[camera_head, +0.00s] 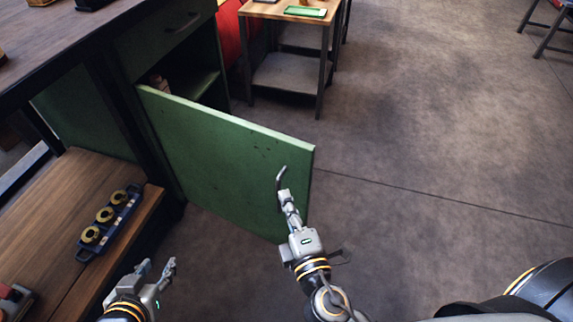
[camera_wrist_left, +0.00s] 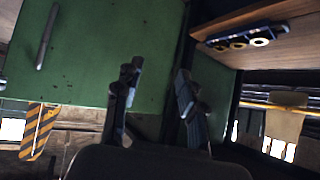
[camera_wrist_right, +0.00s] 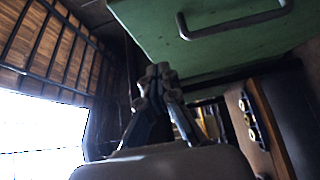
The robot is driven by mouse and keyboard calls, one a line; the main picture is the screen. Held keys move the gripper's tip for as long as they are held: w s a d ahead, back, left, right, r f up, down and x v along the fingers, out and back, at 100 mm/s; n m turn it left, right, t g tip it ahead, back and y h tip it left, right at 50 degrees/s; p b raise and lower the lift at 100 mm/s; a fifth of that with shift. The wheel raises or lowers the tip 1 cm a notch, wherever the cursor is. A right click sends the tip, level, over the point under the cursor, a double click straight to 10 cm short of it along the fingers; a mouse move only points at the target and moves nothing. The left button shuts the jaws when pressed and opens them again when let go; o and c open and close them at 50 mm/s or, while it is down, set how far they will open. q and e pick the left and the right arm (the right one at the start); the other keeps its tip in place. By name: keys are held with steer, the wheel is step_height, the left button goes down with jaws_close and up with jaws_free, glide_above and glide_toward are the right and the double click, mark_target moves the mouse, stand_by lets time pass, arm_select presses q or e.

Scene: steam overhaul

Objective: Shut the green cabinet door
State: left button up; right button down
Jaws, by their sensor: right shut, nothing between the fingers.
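The green cabinet door (camera_head: 215,155) stands wide open, swung out from the dark green cabinet (camera_head: 165,45) at the upper left. Its metal handle (camera_head: 282,178) is near the free edge, and it also shows in the left wrist view (camera_wrist_left: 46,38) and right wrist view (camera_wrist_right: 235,24). My right gripper (camera_head: 286,196) is shut and empty, in front of the door's outer face just below the handle in the head view. I cannot tell whether it touches the door. My left gripper (camera_head: 158,268) is open and empty, low in front of the door and beside the wooden bench.
A wooden bench (camera_head: 45,215) at the left holds a blue tray (camera_head: 122,222) with yellow rings. A small shelf table (camera_head: 285,70) stands behind the door. Shelves and a small item show inside the cabinet.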

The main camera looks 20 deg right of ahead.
steer(key=p, duration=0.1)
glide_toward(282, 154)
steer(key=w+a, duration=0.3)
steer(key=shift+r, duration=0.1)
steer(key=shift+w+d, duration=0.75)
steer(key=shift+w, duration=0.2)
arm_select(q)
steer(key=s+a+f+g+y, duration=0.1)
steer(key=s+f+g, duration=0.3)
steer(key=s, duration=0.4)
steer(key=shift+s+a+f+g+p, duration=0.25)
steer(key=shift+a+g, duration=0.25)
steer(key=shift+a, duration=0.4)
arm_select(e)
steer(key=shift+w+d, duration=0.5)
steer(key=shift+d, duration=0.1)
arm_select(q)
steer(key=shift+r, duration=0.1)
arm_select(e)
steer(key=shift+w+d, duration=0.1)
